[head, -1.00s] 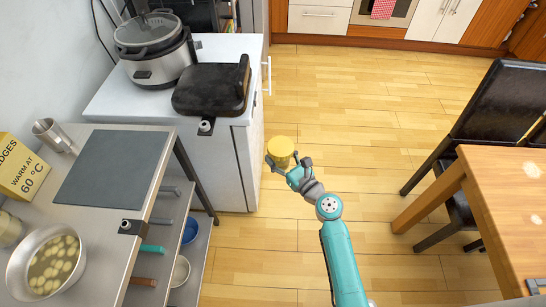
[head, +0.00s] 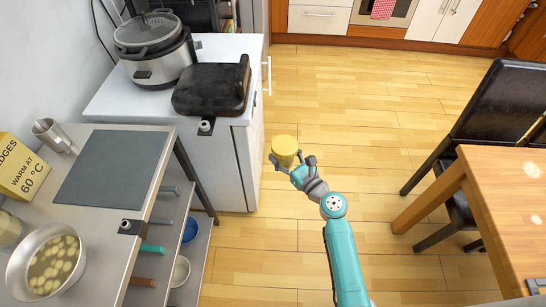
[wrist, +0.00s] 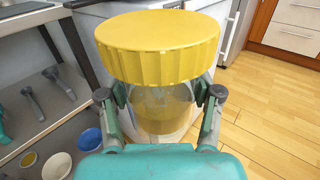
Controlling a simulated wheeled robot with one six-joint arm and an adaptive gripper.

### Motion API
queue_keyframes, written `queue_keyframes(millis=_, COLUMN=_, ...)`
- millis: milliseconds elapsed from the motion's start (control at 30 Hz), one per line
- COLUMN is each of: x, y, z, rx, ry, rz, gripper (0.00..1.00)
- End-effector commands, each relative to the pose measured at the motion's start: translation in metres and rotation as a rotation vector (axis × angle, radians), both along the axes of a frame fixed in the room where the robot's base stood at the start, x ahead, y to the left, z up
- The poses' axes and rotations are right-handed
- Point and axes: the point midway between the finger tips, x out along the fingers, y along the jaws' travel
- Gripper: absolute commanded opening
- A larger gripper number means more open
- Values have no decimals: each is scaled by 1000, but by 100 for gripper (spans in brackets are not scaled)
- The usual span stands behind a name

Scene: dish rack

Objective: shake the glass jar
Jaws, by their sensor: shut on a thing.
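The glass jar has a ribbed yellow lid (wrist: 160,45) and a clear body (wrist: 160,108) with yellowish contents low inside. My gripper (wrist: 161,98) is shut on the jar's body, with one finger on each side below the lid. In the head view the jar's lid (head: 285,146) shows at the tip of my gripper (head: 287,164). The jar is held in the air over the open floor, right of the white cabinet. In the head view most of the jar's body is hidden under its lid.
A metal table (head: 150,190) with a grey mat and a pot of sliced food (head: 48,265) stands at left. A white cabinet (head: 235,135) carries a cooker (head: 155,55) and a black grill (head: 210,90). A wooden table (head: 510,190) and black chair stand at right. The floor between is clear.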

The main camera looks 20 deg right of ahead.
Motion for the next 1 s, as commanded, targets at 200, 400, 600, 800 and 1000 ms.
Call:
queue_keyframes(millis=200, x=0, y=39, z=0, rx=-1, ry=0, rz=5, gripper=16)
queue_keyframes(millis=400, x=0, y=52, z=1, rx=0, ry=-1, rz=1, gripper=16)
queue_keyframes(millis=600, x=0, y=29, z=1, rx=-1, ry=0, rz=-5, gripper=16)
queue_keyframes(millis=800, x=0, y=-1, z=1, rx=0, ry=-1, rz=-3, gripper=16)
queue_keyframes(millis=1000, x=0, y=-5, z=1, rx=0, ry=-1, rz=1, gripper=16)
